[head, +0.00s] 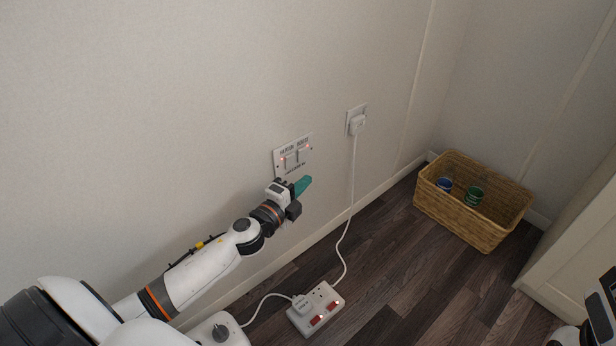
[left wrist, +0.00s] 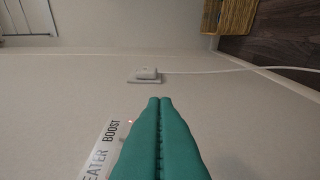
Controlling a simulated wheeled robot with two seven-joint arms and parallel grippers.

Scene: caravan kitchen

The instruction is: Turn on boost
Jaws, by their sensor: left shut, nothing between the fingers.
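The white heater panel (head: 293,154) is on the wall, with two switches side by side. The right switch (head: 303,156) is under the word BOOST. A small red light shows near each switch. My left gripper (head: 307,182) has teal fingers, shut and empty, just below and right of the panel. In the left wrist view the shut fingers (left wrist: 160,100) cover part of the panel (left wrist: 100,152). I cannot tell whether the fingers touch the wall. My right gripper's fingers are not seen.
A wall socket with a white plug (head: 357,123) is right of the panel; its cable (head: 350,205) runs down to a power strip (head: 316,309) on the floor. A wicker basket (head: 460,222) with cans stands in the corner. A pale cabinet (head: 572,255) is at the right.

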